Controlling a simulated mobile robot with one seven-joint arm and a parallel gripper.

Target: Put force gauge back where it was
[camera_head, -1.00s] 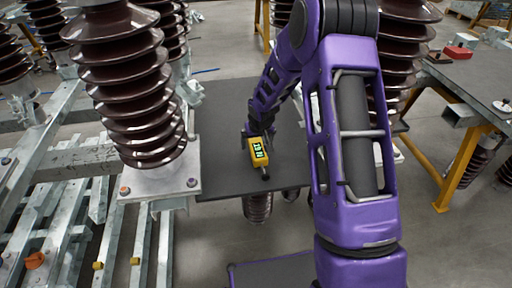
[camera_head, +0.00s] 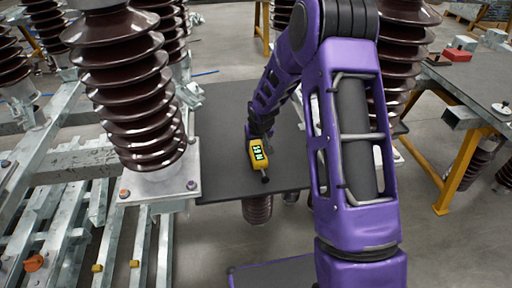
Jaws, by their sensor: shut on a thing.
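The force gauge (camera_head: 258,155) is a yellow handheld device with a lit green display and a dark tip pointing toward the camera. It is at my gripper (camera_head: 257,137), at the end of my purple arm, over the dark tabletop (camera_head: 222,135). My gripper is shut on the gauge. The fingers are small and mostly hidden behind the gauge. I cannot tell whether the gauge touches the tabletop.
A large brown ribbed insulator (camera_head: 130,90) stands on a metal plate (camera_head: 160,183) left of the tabletop. Another insulator (camera_head: 400,60) stands behind my arm at right. A grey workbench (camera_head: 470,85) with yellow legs holds a red box (camera_head: 457,55). The tabletop's left part is bare.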

